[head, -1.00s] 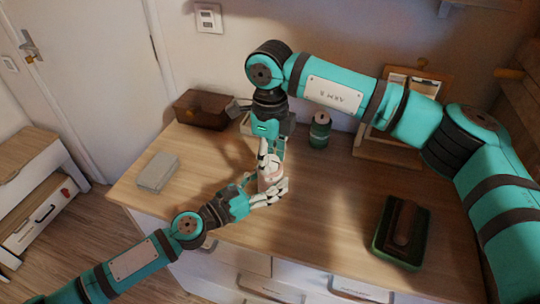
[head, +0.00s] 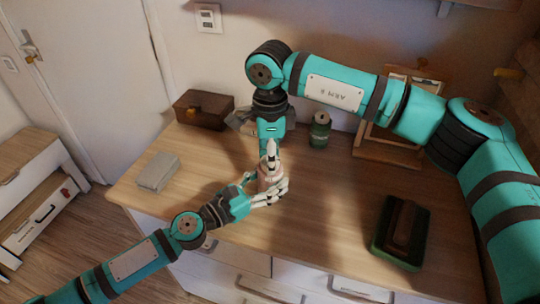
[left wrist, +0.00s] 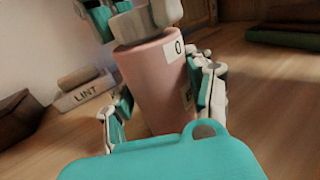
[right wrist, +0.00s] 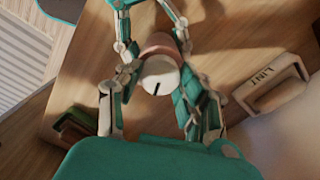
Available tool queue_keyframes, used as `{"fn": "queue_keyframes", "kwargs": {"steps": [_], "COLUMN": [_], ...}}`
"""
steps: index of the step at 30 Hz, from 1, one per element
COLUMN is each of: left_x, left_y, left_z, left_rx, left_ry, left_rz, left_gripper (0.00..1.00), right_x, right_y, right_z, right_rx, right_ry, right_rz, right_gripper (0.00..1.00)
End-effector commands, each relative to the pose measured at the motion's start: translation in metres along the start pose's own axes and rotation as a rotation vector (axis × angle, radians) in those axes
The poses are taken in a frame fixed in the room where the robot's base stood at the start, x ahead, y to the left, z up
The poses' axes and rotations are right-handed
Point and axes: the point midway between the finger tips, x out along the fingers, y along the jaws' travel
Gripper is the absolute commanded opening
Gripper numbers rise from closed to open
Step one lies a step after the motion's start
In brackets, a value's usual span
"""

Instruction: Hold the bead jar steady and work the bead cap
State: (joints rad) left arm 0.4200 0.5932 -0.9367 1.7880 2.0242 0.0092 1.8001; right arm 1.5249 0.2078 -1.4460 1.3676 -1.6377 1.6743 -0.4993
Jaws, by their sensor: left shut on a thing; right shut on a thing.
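The bead jar is a pink cup-shaped body (left wrist: 155,80) with a white label, upright in the left wrist view and mostly hidden by fingers in the head view (head: 266,184). My left gripper (head: 268,188) is shut on the jar's sides from the front left. The bead cap is a pale round lid with a dark line mark (right wrist: 161,76), on top of the jar in the right wrist view. My right gripper (right wrist: 155,82) comes from above, with its fingers shut on the cap. I cannot tell if the cap is loose.
A brown box (head: 203,107), a grey block (head: 158,171), a green jar (head: 320,130) and a wooden frame (head: 388,150) stand on the desk. A dark green tray (head: 384,238) with a brown object lies at right. Desk between is clear. A LINT-labelled holder (right wrist: 270,82) is nearby.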

Motion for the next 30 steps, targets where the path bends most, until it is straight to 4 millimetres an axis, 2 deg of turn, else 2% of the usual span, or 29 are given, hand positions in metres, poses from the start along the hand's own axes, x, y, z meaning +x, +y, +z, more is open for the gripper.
{"fn": "queue_keyframes", "kwargs": {"steps": [10, 11, 16, 25, 30], "left_x": [0.000, 0.000, 0.000, 0.000, 0.000], "left_y": [-0.001, -0.001, -0.001, -0.001, -0.001], "left_z": [-0.001, -0.001, -0.001, -0.001, -0.001], "left_rx": [0.000, 0.000, -0.001, -0.001, -0.001], "left_ry": [0.002, 0.002, 0.002, 0.002, 0.002], "left_rz": [-0.002, -0.002, -0.002, -0.001, -0.001], "left_gripper": [0.16, 0.16, 0.16, 0.16, 0.16], "right_x": [-0.001, -0.001, -0.001, -0.002, -0.022], "right_y": [-0.002, -0.002, -0.001, -0.001, -0.001], "right_z": [-0.002, -0.002, -0.001, 0.000, 0.000], "right_rx": [0.000, 0.000, 0.000, -0.001, -0.001], "right_ry": [0.003, 0.003, 0.002, 0.001, 0.000], "right_rz": [-0.004, -0.004, -0.003, -0.002, -0.004], "right_gripper": [0.07, 0.41, 0.63, 0.63, 0.63]}}
